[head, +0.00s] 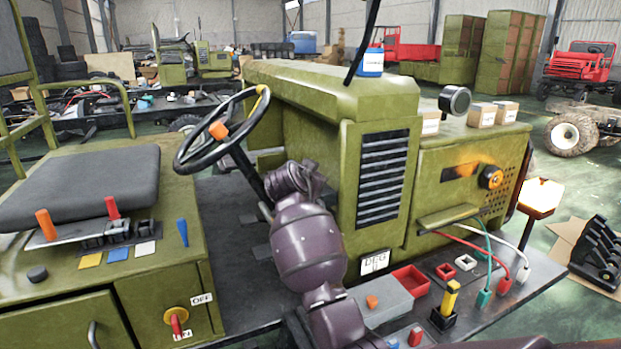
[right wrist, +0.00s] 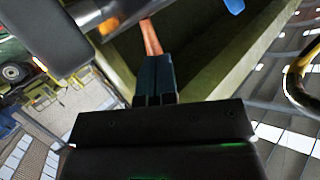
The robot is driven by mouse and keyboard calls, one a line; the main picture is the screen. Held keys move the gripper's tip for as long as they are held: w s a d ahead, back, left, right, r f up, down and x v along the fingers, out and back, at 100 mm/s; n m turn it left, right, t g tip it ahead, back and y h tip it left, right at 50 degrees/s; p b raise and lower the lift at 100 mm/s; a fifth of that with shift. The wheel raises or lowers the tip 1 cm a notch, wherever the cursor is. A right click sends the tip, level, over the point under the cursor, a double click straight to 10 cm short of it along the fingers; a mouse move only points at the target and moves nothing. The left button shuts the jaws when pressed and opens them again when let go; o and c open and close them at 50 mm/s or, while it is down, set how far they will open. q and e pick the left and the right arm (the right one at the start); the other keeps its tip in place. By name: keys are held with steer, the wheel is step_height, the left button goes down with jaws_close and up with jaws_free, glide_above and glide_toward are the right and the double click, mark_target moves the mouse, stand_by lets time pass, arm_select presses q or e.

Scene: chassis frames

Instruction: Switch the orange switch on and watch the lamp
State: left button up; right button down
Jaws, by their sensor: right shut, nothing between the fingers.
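A round yellow-orange switch (head: 176,318) with a red-orange handle sits on the green box at the lower left of the head view. Its handle points down, towards the ON label and away from OFF. The lamp (head: 541,195) stands on a post at the right and looks bright, with an orange glow on the panel beside it. My right arm rises in the middle of the head view; its gripper is hidden there. In the right wrist view the right gripper (right wrist: 155,82) is shut and empty. An orange-red stick (right wrist: 150,37) shows beyond its fingertips; I cannot tell whether they touch. My left gripper is out of view.
The steering wheel (head: 220,130) is close to my right arm. Orange (head: 46,224), red (head: 113,208) and blue (head: 183,233) levers stand beside the seat (head: 80,185). Cables and small parts crowd the front shelf.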

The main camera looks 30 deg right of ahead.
steer(key=shift+r+p, duration=0.6)
steer(key=shift+r, duration=0.25)
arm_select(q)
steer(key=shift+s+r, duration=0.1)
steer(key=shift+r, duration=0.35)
